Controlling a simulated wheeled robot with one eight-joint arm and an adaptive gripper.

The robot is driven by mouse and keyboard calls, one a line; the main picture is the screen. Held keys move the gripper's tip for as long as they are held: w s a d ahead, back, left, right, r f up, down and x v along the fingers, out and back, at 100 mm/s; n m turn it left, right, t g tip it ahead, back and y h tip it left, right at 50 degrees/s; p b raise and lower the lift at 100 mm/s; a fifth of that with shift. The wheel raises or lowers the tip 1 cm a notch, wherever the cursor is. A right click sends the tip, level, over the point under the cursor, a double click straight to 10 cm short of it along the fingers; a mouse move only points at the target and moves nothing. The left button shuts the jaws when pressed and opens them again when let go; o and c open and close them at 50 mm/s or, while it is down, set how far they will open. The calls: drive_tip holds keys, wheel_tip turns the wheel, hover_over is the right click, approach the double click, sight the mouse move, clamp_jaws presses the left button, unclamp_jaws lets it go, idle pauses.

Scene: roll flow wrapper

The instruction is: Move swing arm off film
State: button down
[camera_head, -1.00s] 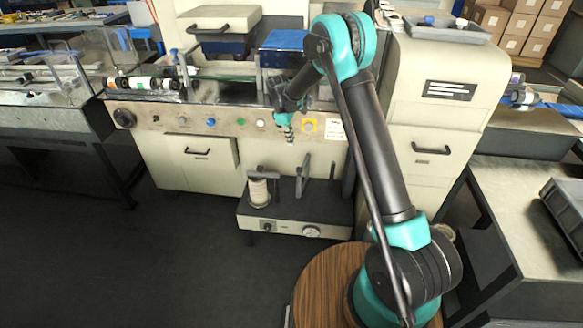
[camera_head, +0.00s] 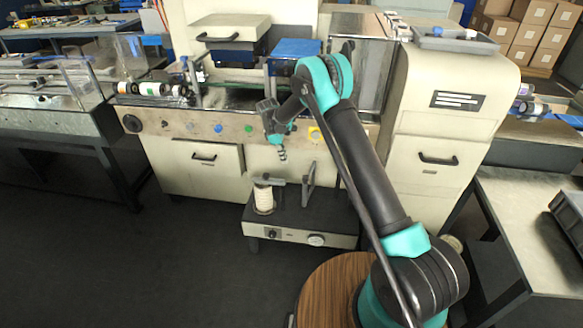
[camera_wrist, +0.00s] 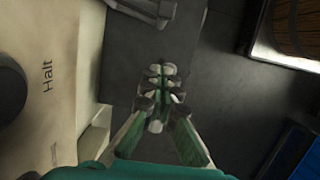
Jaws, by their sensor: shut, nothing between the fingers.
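A low dark-topped unit (camera_head: 322,214) stands in front of the wrapper machine. A pale film roll (camera_head: 264,200) stands upright at its left end. A short dark arm (camera_head: 272,181), which looks like the swing arm, lies level across the top of the roll; I cannot tell if it touches the film. My gripper (camera_head: 282,154) points down above the arm and slightly right of it, apart from it. It is shut and empty. In the wrist view my gripper (camera_wrist: 160,80) shows its fingers together over dark floor; the roll and arm are not clearly seen there.
A dark upright bracket (camera_head: 309,182) stands on the unit right of the roll. Behind is the machine's control panel (camera_head: 200,127) with buttons. In the wrist view a pale panel (camera_wrist: 55,80) marked "Halt" is close on the left. Floor left of the unit is clear.

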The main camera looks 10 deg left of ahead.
drive_tip(key=d+f, duration=0.6)
drive_tip(key=f, duration=0.3)
drive_tip(key=shift+d, duration=0.15)
drive_tip(key=shift+s, duration=0.1)
drive_tip(key=d+n+t, duration=0.1)
drive_tip(key=d+n, duration=0.4)
drive_tip(key=d, duration=0.7)
drive_tip(key=shift+s+n, duration=0.4)
drive_tip(key=shift+s, duration=0.05)
drive_tip(key=shift+d+r, duration=0.1)
